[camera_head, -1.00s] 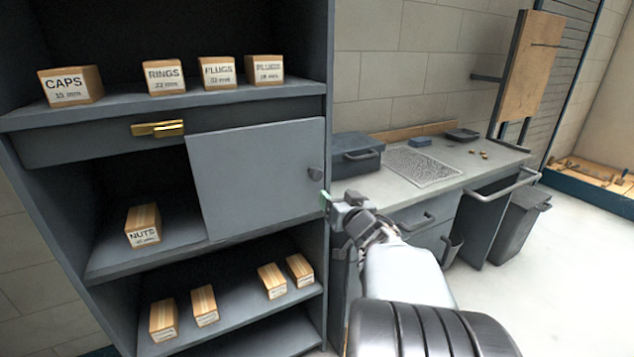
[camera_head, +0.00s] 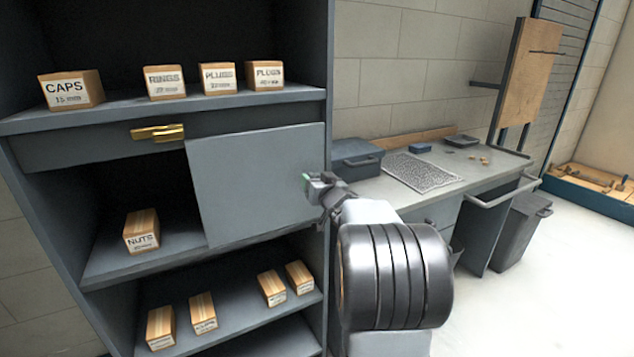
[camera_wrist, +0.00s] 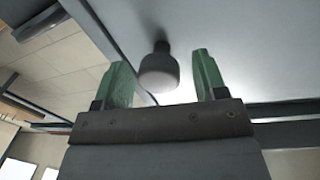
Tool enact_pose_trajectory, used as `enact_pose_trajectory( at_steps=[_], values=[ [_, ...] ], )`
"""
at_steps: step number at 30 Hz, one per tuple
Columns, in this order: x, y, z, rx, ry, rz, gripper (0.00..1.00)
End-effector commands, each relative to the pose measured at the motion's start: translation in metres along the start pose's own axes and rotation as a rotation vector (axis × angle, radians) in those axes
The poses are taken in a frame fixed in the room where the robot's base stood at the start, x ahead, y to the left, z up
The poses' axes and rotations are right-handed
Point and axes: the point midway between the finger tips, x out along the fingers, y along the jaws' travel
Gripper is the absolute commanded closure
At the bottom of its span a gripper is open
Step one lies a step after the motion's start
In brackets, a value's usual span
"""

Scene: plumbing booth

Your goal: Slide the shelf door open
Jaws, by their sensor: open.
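The shelf door (camera_head: 255,180) is a flat grey panel covering the right part of the middle compartment; the left part is uncovered. Its round dark knob (camera_wrist: 159,72) shows in the wrist view, between the two green fingers of my gripper (camera_wrist: 160,80). The fingers are open, with a gap on each side of the knob. In the head view my gripper (camera_head: 310,182) is at the door's right edge and hides the knob. I cannot tell whether a finger touches the door.
The grey cabinet (camera_head: 330,60) holds labelled boxes, with a NUTS box (camera_head: 141,232) in the uncovered left part. A drawer with a brass handle (camera_head: 157,133) sits above the door. A workbench (camera_head: 400,200) stands close to the right.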

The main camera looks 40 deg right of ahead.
Motion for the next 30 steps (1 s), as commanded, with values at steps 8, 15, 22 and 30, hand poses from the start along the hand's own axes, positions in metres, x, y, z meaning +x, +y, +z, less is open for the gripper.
enact_pose_trajectory(
  at_steps=[8,15,22,30],
  values=[
    [0.0012,0.0,-0.0001,0.0,0.0,0.0,0.35],
    [0.001,0.0001,0.0,0.0,0.0,0.0,0.56],
    [0.0009,0.0002,0.0,0.0,0.0,0.0,0.78],
    [0.0009,0.0002,0.0001,0.0,0.0,0.001,1.0]
  ],
)
